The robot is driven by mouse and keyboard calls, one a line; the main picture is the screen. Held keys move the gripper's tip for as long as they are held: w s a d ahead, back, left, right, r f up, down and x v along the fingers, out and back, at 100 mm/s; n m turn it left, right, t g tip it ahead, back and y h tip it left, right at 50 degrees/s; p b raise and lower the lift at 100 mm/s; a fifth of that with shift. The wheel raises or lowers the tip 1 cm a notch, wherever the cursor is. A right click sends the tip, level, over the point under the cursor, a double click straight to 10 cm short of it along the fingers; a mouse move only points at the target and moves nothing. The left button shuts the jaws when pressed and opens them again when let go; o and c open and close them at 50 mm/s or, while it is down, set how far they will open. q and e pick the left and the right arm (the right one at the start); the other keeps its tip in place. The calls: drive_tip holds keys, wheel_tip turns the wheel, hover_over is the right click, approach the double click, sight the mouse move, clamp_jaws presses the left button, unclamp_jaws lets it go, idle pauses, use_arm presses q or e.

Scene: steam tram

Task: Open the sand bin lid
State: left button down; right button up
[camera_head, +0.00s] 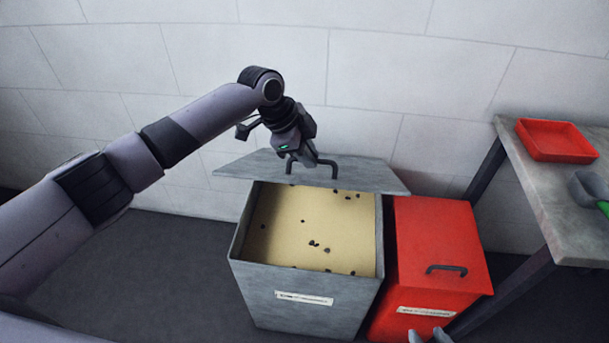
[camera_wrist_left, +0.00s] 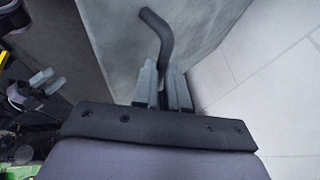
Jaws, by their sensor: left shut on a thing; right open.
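The grey sand bin (camera_head: 260,280) stands on the floor in the middle of the head view. Its grey lid (camera_head: 365,179) is raised, with sand and dark lumps (camera_head: 290,225) showing in the bin below. My left gripper (camera_head: 312,162) is shut on the dark lid handle (camera_head: 335,170). The left wrist view also shows the handle (camera_wrist_left: 160,40) in the fingers (camera_wrist_left: 162,85), in front of the grey lid (camera_wrist_left: 110,30). My right gripper (camera_head: 429,336) shows only its open fingertips at the bottom edge, apart from the bin.
A red bin (camera_head: 430,230) with a closed lid and dark handle stands close to the right of the sand bin. A table (camera_head: 550,190) at the right bears a red tray (camera_head: 555,140) and a grey scoop (camera_head: 588,187). A pale wall (camera_head: 430,70) is behind.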

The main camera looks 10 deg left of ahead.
use_arm(q)
drive_tip(key=shift+w+a+r, duration=0.15)
drive_tip(key=shift+w+r, duration=0.05)
drive_tip(key=shift+w, duration=0.25)
drive_tip(key=shift+w+a+r, duration=0.1)
drive_tip(key=shift+w+r, duration=0.05)
drive_tip(key=shift+w, duration=0.25)
drive_tip(key=c, duration=1.5)
unclamp_jaws()
drive_tip(key=o, duration=0.3)
drive_tip(key=shift+w+f, duration=0.2)
drive_tip(key=shift+f, duration=0.05)
drive_tip(key=shift+o, duration=0.2)
drive_tip(key=shift+w, duration=0.1)
drive_tip(key=shift+d+r, duration=0.1)
drive_tip(key=shift+r, duration=0.1)
